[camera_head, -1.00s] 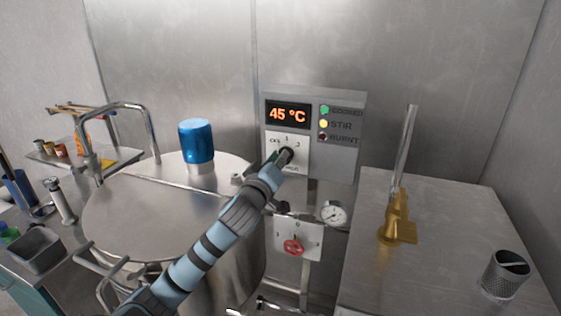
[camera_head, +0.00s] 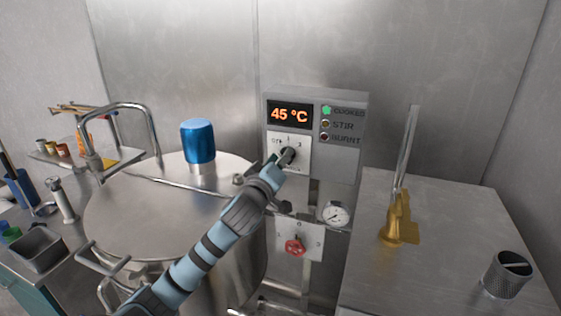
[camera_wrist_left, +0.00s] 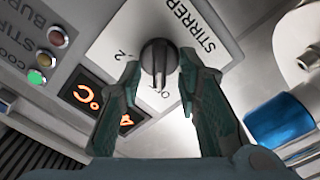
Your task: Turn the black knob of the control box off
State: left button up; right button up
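The grey control box (camera_head: 341,160) stands against the metal back wall, with an orange 45 °C display (camera_head: 289,115). Its black knob (camera_head: 289,155) sits on a white plate marked OFF, 1 and 2; in the left wrist view the knob (camera_wrist_left: 158,62) shows face-on, its grip ridge near upright in that picture. My left gripper (camera_wrist_left: 160,72) is open, one finger on each side of the knob, with narrow gaps. In the head view the left gripper (camera_head: 280,162) partly hides the knob and plate. My right gripper is not in view.
A steel kettle (camera_head: 150,215) with a blue motor cap (camera_head: 198,141) lies left of the box. Below are a red valve knob (camera_head: 294,247) and a gauge (camera_head: 335,214). A metal counter (camera_head: 440,270) at right holds a brass fitting (camera_head: 399,225) and a perforated cup (camera_head: 506,275).

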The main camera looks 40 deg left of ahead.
pick_arm(q)
jog(key=v, duration=1.2)
jog(key=shift+w, duration=0.1)
jog(key=shift+f, duration=0.1)
